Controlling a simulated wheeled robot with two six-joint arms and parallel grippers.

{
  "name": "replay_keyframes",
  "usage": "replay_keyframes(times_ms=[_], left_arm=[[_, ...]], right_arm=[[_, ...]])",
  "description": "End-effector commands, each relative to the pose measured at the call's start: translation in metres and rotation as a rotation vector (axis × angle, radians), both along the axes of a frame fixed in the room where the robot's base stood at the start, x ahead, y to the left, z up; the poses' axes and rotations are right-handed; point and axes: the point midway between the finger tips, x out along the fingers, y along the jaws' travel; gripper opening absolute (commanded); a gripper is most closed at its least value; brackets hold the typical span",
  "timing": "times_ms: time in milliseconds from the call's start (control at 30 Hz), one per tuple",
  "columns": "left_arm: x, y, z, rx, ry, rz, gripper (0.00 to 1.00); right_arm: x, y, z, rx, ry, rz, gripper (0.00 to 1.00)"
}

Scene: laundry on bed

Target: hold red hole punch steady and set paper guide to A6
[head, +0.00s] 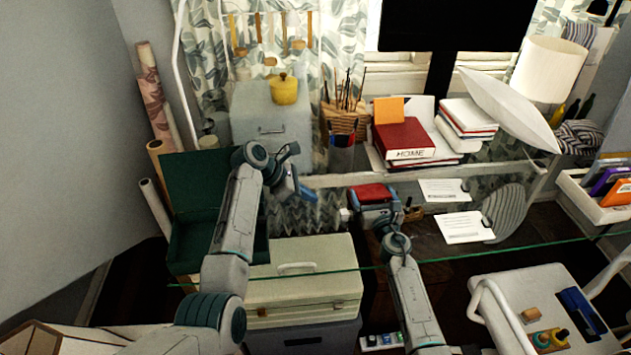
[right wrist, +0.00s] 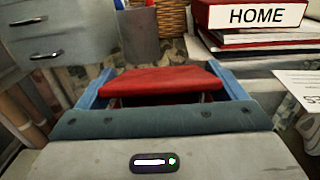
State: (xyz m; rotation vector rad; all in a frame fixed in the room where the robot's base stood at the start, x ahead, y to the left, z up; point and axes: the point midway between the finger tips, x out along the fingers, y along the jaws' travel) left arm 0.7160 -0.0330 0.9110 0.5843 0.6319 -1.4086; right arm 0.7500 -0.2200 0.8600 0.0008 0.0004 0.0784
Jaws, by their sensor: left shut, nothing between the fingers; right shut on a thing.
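The red hole punch (head: 371,192) is on the glass desk in the middle of the head view. In the right wrist view its red top (right wrist: 160,79) lies between my blue fingers. My right gripper (head: 374,189) is shut on it, one finger along each side. A small pale piece (head: 345,214) shows at the left of the punch; I cannot tell if it is the paper guide. The guide's setting and A6 mark are not readable. My left gripper (head: 309,194) is shut and empty, left of the punch and apart from it.
White cards (head: 464,228) lie on the glass right of the punch. A red HOME book (head: 403,138) on papers and a pen cup (head: 341,155) stand behind. A green open box (head: 195,185) is at left. A white cart (head: 540,300) stands front right.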

Motion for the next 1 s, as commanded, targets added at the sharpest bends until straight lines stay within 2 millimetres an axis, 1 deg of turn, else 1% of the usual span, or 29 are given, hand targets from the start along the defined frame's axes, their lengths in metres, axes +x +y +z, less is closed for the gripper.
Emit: replay_keyframes(times_ms=[267,300,333,667,767,1000], left_arm=[[0.000,0.002,0.001,0.001,0.000,0.000,0.00],[0.000,0.002,0.001,0.001,0.000,0.000,0.00],[0.000,0.002,0.001,0.001,0.000,0.000,0.00],[0.000,0.002,0.001,0.001,0.000,0.000,0.00],[0.000,0.002,0.001,0.001,0.000,0.000,0.00],[0.000,0.002,0.001,0.001,0.000,0.000,0.00]], right_arm=[[0.000,-0.001,0.000,-0.002,0.001,-0.001,0.55],[0.000,-0.001,0.000,-0.002,0.000,-0.001,0.99],[0.000,-0.001,0.000,-0.002,0.000,-0.001,1.00],[-0.003,-0.001,0.000,-0.002,0.000,-0.001,1.00],[-0.009,-0.001,0.000,-0.002,0.000,0.000,1.00],[-0.033,-0.003,0.000,-0.004,0.000,-0.002,1.00]])
